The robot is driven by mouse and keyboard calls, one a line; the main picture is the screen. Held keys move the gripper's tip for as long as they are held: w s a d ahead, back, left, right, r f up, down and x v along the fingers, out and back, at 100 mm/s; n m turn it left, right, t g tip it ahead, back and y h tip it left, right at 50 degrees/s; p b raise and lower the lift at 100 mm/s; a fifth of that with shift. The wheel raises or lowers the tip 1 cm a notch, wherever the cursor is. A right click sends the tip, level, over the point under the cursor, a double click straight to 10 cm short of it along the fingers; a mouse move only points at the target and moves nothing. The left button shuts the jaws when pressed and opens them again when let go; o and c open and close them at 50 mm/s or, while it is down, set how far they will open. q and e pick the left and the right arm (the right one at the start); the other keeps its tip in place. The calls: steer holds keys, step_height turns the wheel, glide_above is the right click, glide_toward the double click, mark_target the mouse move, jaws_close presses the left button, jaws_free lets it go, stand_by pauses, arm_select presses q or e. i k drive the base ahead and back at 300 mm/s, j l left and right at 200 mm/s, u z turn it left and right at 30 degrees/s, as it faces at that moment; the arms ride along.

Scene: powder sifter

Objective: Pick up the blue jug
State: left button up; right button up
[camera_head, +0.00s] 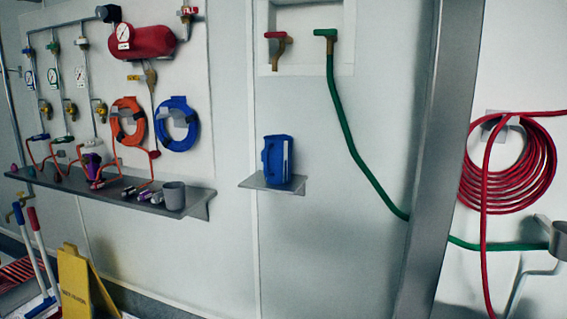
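The blue jug (276,160) stands upright on a small grey wall shelf (257,182) near the middle of the view. It has a pale vertical strip on its right side. Nothing touches it except the shelf. Neither of my grippers shows in the head view.
A longer grey shelf (205,200) at left holds a grey cup (174,196) and small items. A steel post (440,150) stands right of the jug, with a green hose (352,150) hanging between. A yellow floor sign (74,283) stands lower left. The space before the jug looks clear.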

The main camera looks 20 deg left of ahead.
mark_target(276, 154)
steer(key=i+j+u, duration=0.1)
steer(key=i, duration=0.4)
steer(key=i+j+u, duration=0.1)
steer(key=i, duration=0.35)
steer(key=j, duration=0.1)
